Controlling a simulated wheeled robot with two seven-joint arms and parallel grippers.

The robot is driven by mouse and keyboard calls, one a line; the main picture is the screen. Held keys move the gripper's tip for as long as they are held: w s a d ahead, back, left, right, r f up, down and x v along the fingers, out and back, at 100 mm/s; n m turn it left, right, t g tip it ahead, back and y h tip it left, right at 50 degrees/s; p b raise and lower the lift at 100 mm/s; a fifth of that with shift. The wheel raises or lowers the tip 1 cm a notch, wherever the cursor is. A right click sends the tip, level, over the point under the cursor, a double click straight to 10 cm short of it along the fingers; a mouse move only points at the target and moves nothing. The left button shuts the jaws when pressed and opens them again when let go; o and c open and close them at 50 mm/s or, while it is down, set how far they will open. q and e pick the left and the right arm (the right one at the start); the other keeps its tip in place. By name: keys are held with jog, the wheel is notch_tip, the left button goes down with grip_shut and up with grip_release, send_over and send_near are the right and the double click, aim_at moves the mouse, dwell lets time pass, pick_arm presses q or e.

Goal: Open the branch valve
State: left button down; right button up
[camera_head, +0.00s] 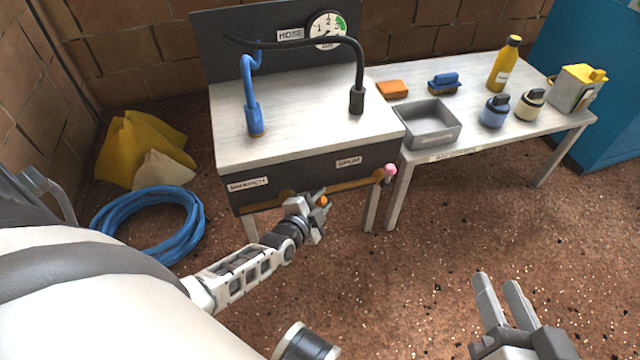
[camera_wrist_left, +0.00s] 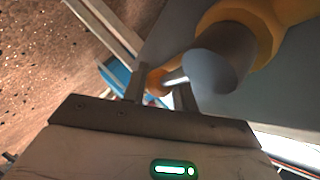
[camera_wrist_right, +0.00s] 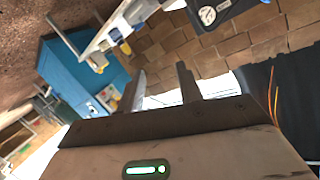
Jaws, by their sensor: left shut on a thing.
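The branch valve sits on the brass pipe (camera_head: 345,185) along the dark front panel of the bench, which bears the labels "BRANCH" (camera_head: 248,184) and, further right, one I cannot read surely. My left gripper (camera_head: 319,203) is at this pipe, shut on a small orange valve handle (camera_head: 323,201). In the left wrist view, the orange handle (camera_wrist_left: 155,82) lies between the fingers, with a short metal stem beside it and a grey round end (camera_wrist_left: 222,58) on the brass fitting. The handle is partly hidden by the fingers. My right gripper (camera_head: 497,283) is open and empty over the floor.
A pink knob (camera_head: 390,170) is at the pipe's right end. A side table (camera_head: 545,122) holds a grey tray (camera_head: 430,124), bottles and sponges. A blue hose coil (camera_head: 150,250) lies left. The floor at right is clear.

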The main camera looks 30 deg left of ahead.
pick_arm(q)
jog(key=shift+f, duration=0.15)
jog(key=c, duration=1.4)
grip_release()
pick_arm(e)
jog(key=shift+d+f, duration=0.15)
pick_arm(q)
jog(key=shift+s, duration=0.1)
